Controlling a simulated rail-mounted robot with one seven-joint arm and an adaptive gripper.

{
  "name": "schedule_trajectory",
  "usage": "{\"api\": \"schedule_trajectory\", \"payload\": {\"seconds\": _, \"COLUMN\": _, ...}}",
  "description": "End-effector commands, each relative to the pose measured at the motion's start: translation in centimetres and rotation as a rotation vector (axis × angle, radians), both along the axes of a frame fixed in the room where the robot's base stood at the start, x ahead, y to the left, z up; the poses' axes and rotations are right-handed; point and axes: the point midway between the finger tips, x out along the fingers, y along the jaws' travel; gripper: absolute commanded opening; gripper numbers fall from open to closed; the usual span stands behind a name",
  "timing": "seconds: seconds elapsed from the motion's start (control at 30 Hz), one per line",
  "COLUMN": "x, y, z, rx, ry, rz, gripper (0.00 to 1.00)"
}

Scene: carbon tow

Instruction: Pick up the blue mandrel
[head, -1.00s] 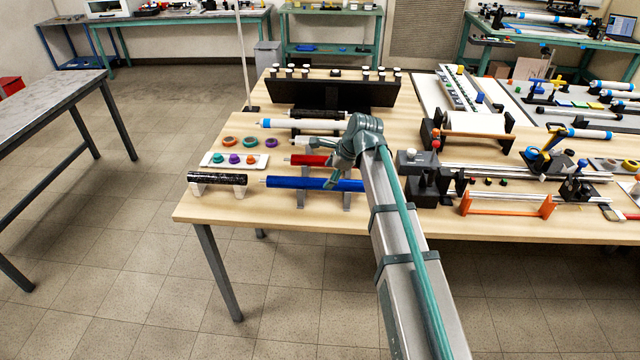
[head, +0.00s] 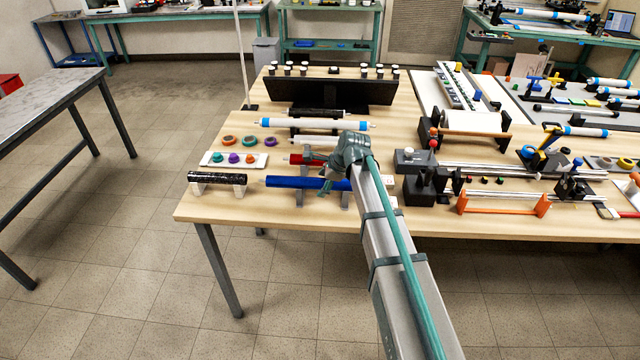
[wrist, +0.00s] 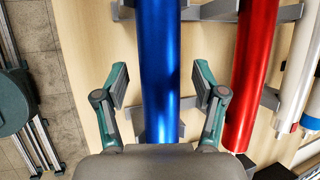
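The blue mandrel (head: 302,182) is a long blue cylinder lying on grey holders near the front edge of the wooden table. In the wrist view the blue mandrel (wrist: 160,70) runs between the two fingers of my gripper (wrist: 160,88). The fingers are open, one on each side of it, with a gap visible on both sides. In the head view my gripper (head: 326,184) is over the right part of the mandrel, and my arm hides its right end.
A red mandrel (wrist: 253,75) lies parallel to the blue one, close by on the same holders, with white rolls (wrist: 300,70) beyond. A black roll (head: 217,177) on white supports stands to the left. A black clamp fixture (head: 424,185) stands to the right.

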Motion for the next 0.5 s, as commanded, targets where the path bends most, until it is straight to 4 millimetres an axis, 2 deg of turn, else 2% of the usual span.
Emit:
{"api": "schedule_trajectory", "payload": {"seconds": 0.03, "x": 0.00, "y": -0.01, "z": 0.01, "rx": 0.000, "ry": 0.000, "rz": 0.000, "gripper": 0.59}}
{"api": "schedule_trajectory", "payload": {"seconds": 0.4, "x": -0.02, "y": -0.02, "z": 0.03, "rx": 0.000, "ry": 0.000, "rz": 0.000, "gripper": 0.00}}
{"api": "schedule_trajectory", "payload": {"seconds": 0.5, "x": -0.01, "y": -0.01, "z": 0.08, "rx": 0.001, "ry": 0.000, "rz": 0.000, "gripper": 0.00}}
